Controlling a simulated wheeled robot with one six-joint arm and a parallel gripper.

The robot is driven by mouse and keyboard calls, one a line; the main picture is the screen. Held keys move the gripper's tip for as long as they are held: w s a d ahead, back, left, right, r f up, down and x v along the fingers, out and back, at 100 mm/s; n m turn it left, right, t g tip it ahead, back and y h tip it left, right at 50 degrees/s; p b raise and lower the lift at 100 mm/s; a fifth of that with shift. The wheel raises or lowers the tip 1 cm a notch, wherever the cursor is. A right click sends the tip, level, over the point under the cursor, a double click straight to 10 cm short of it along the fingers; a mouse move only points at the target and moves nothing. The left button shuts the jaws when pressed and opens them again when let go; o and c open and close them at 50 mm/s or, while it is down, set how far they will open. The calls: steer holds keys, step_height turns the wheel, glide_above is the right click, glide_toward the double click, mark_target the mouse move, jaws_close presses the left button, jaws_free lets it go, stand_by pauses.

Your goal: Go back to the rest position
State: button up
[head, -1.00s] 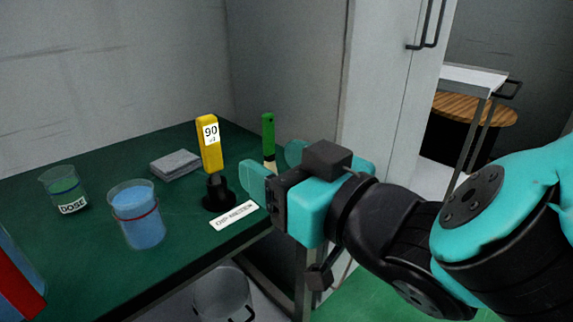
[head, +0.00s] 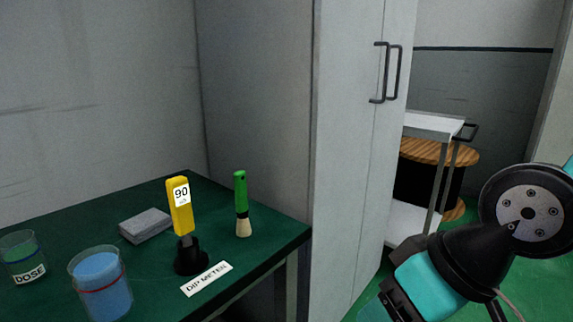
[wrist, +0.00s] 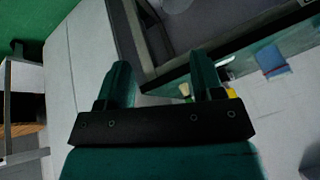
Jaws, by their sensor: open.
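My gripper (wrist: 160,85) shows in the wrist view with its two teal fingers apart and nothing between them. In the head view only part of my arm's teal wrist shows at the lower right, off the table; the fingertips are out of frame there. The yellow dip meter (head: 181,208), marked 90, stands upright in its black holder (head: 191,257) on the green table (head: 70,213). The gripper is apart from it.
A grey cabinet (head: 345,150) stands right of the table. A white cart (head: 432,123) is behind.

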steer(key=s+d+r+g, duration=0.1)
steer(key=s+d+g, duration=0.1)
steer(key=s+d, duration=0.15)
step_height(320, 180, up, 28)
steer(key=s+n+p, duration=0.1)
steer(key=p, duration=2.6)
steer(key=shift+a+f+g+h+p, duration=0.25)
steer(key=shift+a+g+h+p, duration=0.05)
steer(key=shift+g, duration=0.1)
steer(key=shift+s, duration=0.1)
